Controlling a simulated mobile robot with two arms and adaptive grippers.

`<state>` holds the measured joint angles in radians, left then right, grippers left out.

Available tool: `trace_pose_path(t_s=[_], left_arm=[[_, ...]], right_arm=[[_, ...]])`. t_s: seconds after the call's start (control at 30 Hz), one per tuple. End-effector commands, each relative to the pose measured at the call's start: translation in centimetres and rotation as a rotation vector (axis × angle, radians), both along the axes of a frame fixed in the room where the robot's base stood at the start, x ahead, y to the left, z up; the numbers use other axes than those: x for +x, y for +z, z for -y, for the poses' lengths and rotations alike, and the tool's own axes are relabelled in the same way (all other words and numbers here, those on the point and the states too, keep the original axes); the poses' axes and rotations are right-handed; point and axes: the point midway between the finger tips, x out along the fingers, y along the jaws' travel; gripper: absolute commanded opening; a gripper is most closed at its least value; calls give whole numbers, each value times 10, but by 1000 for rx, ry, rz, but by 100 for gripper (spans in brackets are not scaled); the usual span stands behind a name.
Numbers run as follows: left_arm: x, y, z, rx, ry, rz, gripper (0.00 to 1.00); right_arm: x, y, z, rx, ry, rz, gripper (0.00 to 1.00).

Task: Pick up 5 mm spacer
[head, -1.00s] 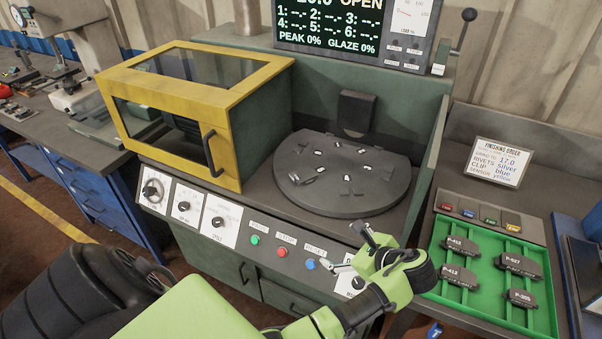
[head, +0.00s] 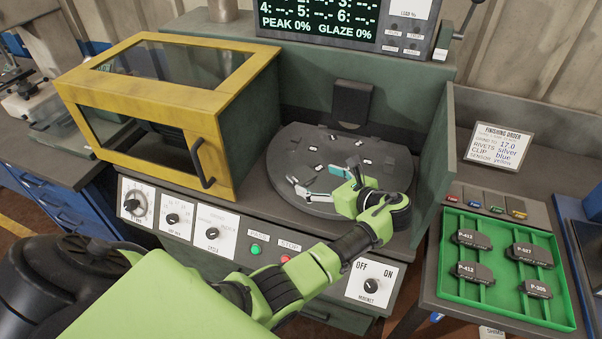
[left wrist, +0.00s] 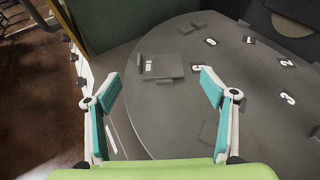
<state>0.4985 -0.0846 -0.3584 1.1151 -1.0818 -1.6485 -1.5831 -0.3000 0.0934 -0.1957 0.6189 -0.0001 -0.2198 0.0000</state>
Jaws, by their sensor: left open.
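My left gripper (head: 322,178) is open and empty, over the front part of the round grey plate (head: 285,157). In the left wrist view its two fingers (left wrist: 160,88) stand wide apart. A flat dark grey block (left wrist: 165,67) with a small white label lies on the plate (left wrist: 245,100), ahead of the gap between the fingertips. The label is too small to read, so I cannot tell for sure that this block is the 5 mm spacer. My right gripper is not in view.
Several numbered marks and small raised blocks (left wrist: 196,27) are on the plate. A yellow-framed guard box (head: 205,105) stands left of it, a green side wall (head: 433,165) right. A green tray (head: 455,296) with several brake pads lies at right. Control knobs line the front panel (head: 190,245).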

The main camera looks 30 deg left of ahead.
Motion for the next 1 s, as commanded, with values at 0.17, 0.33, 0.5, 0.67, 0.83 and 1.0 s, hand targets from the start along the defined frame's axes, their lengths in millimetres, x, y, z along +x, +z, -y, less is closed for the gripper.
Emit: trace_pose_path(t_s=[0.17, 0.33, 0.5, 0.67, 0.83, 1.0], left_arm=[[6, -7, -21, 2, 2, 1, 76], [10, -9, -31, 1, 2, 0, 76], [17, -14, -56, 2, 3, -2, 76], [22, -23, -70, 0, 2, -1, 76], [23, -25, -72, -1, 0, 1, 76], [23, -24, -72, -1, 0, 1, 56]], right_arm=[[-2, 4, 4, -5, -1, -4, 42], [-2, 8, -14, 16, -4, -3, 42], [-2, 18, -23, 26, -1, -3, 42], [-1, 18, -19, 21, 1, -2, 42], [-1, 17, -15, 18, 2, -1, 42], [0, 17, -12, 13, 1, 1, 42]])
